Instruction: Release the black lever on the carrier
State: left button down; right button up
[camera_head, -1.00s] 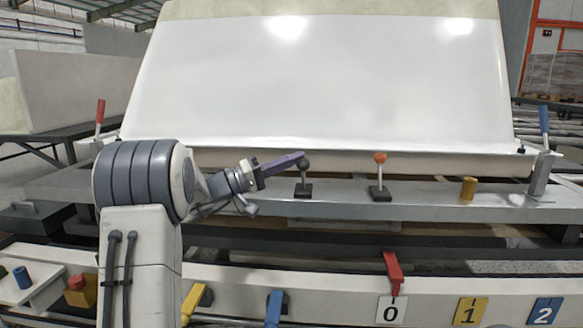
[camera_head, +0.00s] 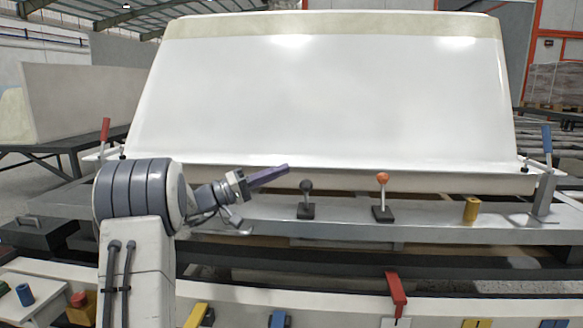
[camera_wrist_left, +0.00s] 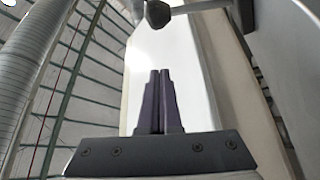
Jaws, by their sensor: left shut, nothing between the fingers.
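The black lever (camera_head: 306,187) is a round black knob on a short stem. It stands about upright on a dark base on the grey carrier rail (camera_head: 345,232). My left gripper (camera_head: 286,168) is shut and empty, its purple fingers pointing right and slightly up. Its tips are just left of the knob and a little higher in the picture, with a gap between. In the left wrist view the shut fingers (camera_wrist_left: 160,76) lie against the white shell, and a dark knob (camera_wrist_left: 157,14) shows beyond them at the top edge. My right gripper is not in view.
A red handle (camera_head: 105,130) and a blue handle (camera_head: 546,138) stand at the ends. The large white shell (camera_head: 320,100) rises behind. A red lever (camera_head: 396,292) is in front.

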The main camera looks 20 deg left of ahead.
pick_arm(q)
jog(key=p+v, duration=0.1)
jog(key=v, duration=0.4)
jog(key=shift+s+a+f+p, duration=0.1)
jog(key=shift+f+p, duration=0.1)
jog(key=shift+p, duration=0.2)
jog(key=shift+s+a+f, duration=0.25)
jog(key=shift+s+a, duration=0.05)
jog(key=shift+s, duration=0.05)
